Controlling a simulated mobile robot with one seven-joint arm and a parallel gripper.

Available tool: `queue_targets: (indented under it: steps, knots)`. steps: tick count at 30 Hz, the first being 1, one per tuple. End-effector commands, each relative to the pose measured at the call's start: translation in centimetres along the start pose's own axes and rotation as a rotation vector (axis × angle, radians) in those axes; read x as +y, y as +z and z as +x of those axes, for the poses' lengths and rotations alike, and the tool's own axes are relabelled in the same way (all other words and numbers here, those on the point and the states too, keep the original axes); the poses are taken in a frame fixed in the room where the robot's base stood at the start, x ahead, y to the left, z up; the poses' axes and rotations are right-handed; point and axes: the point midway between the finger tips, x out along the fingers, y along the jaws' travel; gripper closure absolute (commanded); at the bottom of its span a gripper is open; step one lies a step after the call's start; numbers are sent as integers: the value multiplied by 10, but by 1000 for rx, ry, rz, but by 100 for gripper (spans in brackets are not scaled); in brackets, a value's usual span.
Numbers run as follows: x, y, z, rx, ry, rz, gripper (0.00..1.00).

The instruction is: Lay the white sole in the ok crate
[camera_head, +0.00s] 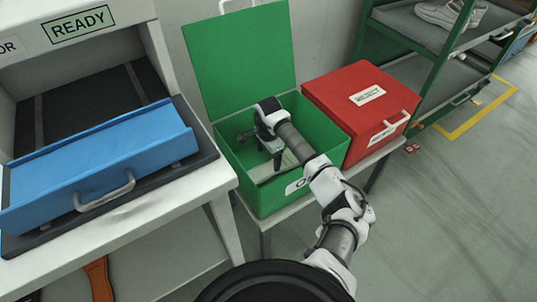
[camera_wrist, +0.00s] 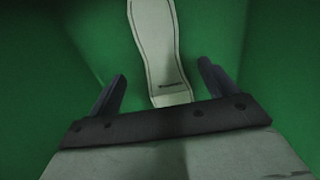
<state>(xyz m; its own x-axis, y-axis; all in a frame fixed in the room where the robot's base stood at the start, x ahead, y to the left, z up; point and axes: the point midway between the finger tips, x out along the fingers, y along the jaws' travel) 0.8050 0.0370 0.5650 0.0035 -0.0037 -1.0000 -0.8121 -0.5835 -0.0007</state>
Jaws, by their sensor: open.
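The white sole (camera_wrist: 157,50) lies on the green floor of the ok crate in the wrist view, between and beyond my finger tips. The ok crate (camera_head: 237,151) is the open green box in the head view, its lid raised at the back and a partly hidden label on its front. My gripper (camera_wrist: 162,90) is open and apart from the sole, with a finger on either side of its near end. In the head view my gripper (camera_head: 277,160) reaches down inside the crate. A pale patch of the sole (camera_head: 290,160) shows beside it there; the arm hides part of the crate.
A closed red reject box (camera_head: 335,88) stands right beside the green crate. A blue tray (camera_head: 100,155) with a handle lies on the white bench at the left. A green rack (camera_head: 432,60) with white shoes stands at the back right. Open floor lies at the right.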

Motion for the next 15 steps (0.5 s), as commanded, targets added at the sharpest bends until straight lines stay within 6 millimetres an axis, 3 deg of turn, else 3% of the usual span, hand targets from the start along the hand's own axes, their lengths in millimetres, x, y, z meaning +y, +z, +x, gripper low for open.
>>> queue_targets:
  steps: [5,15]
  knots:
    - [0,-1,-13,2,-2,0,15]
    - [0,-1,-86,6,-3,-2,15]
